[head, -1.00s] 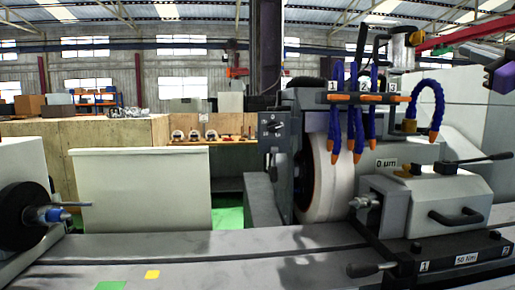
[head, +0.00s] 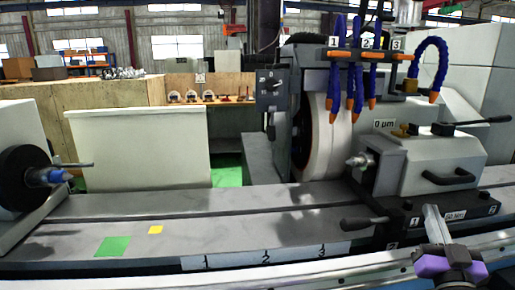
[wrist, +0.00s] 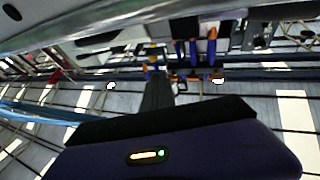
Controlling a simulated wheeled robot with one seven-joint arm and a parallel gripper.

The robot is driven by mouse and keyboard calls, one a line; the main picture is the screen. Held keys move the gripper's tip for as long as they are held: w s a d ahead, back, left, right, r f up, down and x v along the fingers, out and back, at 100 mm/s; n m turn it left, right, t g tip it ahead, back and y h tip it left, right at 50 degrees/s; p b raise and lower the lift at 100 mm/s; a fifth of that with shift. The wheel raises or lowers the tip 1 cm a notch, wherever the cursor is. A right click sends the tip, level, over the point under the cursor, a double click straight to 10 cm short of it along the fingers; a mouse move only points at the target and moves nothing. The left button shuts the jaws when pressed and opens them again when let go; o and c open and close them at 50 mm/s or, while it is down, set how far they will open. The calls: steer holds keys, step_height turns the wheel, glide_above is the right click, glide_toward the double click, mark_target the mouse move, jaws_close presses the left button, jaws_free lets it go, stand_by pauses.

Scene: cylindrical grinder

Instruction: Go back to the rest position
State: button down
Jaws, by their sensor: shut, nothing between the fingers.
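My gripper (wrist: 157,80) shows in the wrist view as a dark narrow pair of fingers, shut and empty, reaching out from its purple body with a small lit strip. It touches nothing that I can see. In the head view, a grey and purple part of my arm (head: 447,262) is at the lower right, in front of the machine's front edge.
The grinder's grey table (head: 290,205) runs across the view. The grinding wheel (head: 322,140), blue coolant hoses (head: 354,85) and grey tailstock (head: 435,165) stand at centre right. A workhead (head: 25,178) is at far left. The table's middle is clear.

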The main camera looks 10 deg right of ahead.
steer(key=s+a+f+n+g+y, duration=0.1)
steer(key=s+a+f, duration=0.5)
steer(key=s, duration=0.7)
steer(key=s+a+f+n+g+y, duration=0.2)
steer(key=s+a+f, duration=0.4)
steer(key=s+a, duration=0.3)
steer(key=s+a+f+n+g+y+p, duration=0.1)
steer(key=s+a+f+g+y, duration=0.2)
steer(key=s, duration=1.3)
steer(key=a+f+y, duration=0.1)
steer(key=a+f, duration=0.2)
steer(key=a, duration=0.2)
steer(key=shift+s+a+f+n+y, duration=0.15)
steer(key=shift+s+f+n+y, duration=0.15)
steer(key=shift+s+f+n, duration=0.1)
